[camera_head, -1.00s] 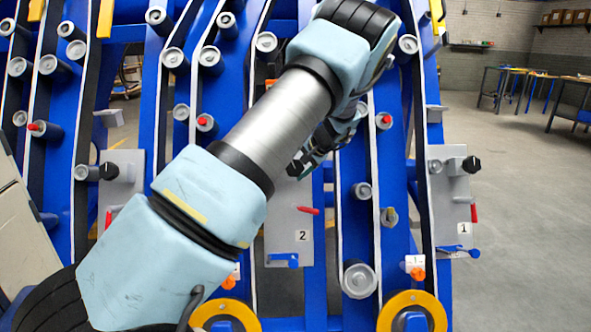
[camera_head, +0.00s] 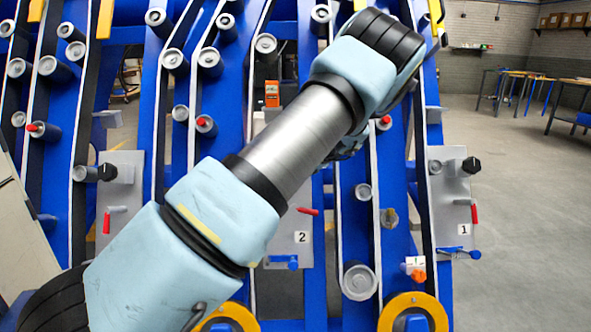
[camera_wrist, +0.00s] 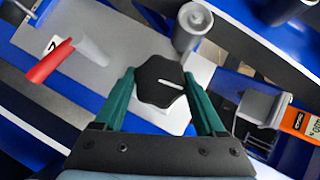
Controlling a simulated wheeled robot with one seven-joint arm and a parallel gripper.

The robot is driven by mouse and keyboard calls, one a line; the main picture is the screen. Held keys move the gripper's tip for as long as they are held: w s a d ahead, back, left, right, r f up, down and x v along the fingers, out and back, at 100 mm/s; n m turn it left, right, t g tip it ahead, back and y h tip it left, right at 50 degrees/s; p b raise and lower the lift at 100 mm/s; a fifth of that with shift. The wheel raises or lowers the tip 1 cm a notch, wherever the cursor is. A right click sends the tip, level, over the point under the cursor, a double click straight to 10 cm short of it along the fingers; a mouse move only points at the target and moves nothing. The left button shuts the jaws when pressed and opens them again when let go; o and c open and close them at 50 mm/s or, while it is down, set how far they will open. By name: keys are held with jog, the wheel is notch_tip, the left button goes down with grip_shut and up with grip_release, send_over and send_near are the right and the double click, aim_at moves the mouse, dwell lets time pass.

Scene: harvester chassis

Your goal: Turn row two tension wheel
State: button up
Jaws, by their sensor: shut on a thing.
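The row two tension wheel (camera_wrist: 152,88) is a black lobed knob with a white line on its face, in the middle of the wrist view. My gripper (camera_wrist: 159,75) has its two green fingers on either side of the knob and is shut on it. The grey row two panel (camera_head: 290,222), labelled 2, shows in the head view below my forearm. There my arm hides the knob and most of my gripper. The white line lies nearly level in the wrist view.
A red lever (camera_wrist: 50,62) sits left of the knob and a grey roller (camera_wrist: 191,28) above it. An orange device (camera_wrist: 298,118) is at the right. The row one panel (camera_head: 450,205) has its own black knob. Yellow-rimmed wheels (camera_head: 413,312) stand low in front. Open floor lies right.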

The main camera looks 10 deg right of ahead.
jog(key=o, duration=1.3)
jog(key=v, duration=1.1)
jog(key=shift+a+f, duration=0.1)
